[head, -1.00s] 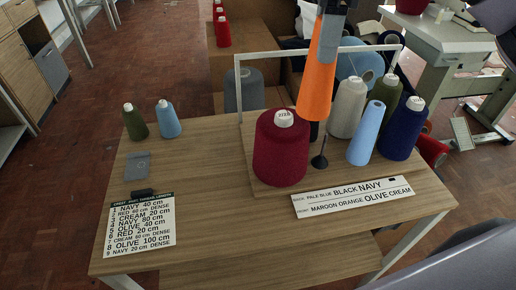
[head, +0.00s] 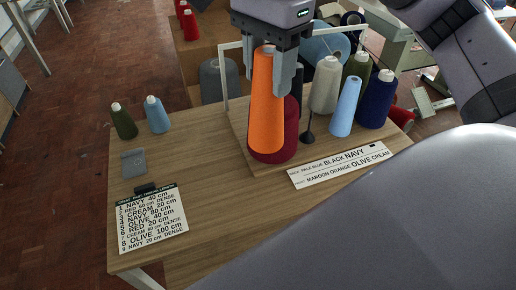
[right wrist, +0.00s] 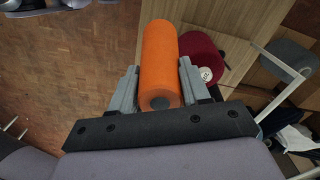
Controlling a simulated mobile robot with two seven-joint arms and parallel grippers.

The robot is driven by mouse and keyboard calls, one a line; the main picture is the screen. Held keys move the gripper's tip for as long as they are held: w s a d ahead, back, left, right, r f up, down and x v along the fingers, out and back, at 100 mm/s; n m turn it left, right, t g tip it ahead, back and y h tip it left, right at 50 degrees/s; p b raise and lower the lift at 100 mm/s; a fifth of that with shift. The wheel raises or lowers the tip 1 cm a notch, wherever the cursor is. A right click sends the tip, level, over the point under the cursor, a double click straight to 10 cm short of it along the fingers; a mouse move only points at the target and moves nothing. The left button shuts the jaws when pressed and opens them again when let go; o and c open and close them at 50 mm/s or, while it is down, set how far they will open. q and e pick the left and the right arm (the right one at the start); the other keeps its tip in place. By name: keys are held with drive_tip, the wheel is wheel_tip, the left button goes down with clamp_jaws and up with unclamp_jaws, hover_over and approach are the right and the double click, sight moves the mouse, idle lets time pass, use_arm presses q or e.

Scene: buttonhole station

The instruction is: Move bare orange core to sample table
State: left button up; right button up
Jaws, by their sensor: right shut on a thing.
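An orange cone (head: 265,110) is held upright between the fingers of my right gripper (head: 267,72), in front of the maroon cone and partly hiding it. It looks orange over its whole side. In the right wrist view the orange cone (right wrist: 160,58) lies between both grey fingers, with a dark hole in its near end. A wooden table (head: 205,180) stands below it; I cannot tell whether this is the sample table. My left gripper is not in view.
A maroon cone (head: 290,145) stands on the board with cream (head: 325,88), pale blue (head: 345,108), olive (head: 357,66) and navy (head: 377,100) cones. A white frame (head: 224,75) rises behind. Small olive (head: 123,122) and blue (head: 157,115) cones stand left. The table's middle left is clear.

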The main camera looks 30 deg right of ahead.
wheel_tip(320, 180, down, 19)
drive_tip(key=b, duration=0.2)
drive_tip(key=o, duration=0.9)
drive_tip(key=shift+f, duration=0.2)
drive_tip(key=shift+c, duration=0.2)
drive_tip(key=o, duration=0.4)
drive_tip(key=shift+o, duration=0.2)
drive_tip(key=shift+r, duration=0.15)
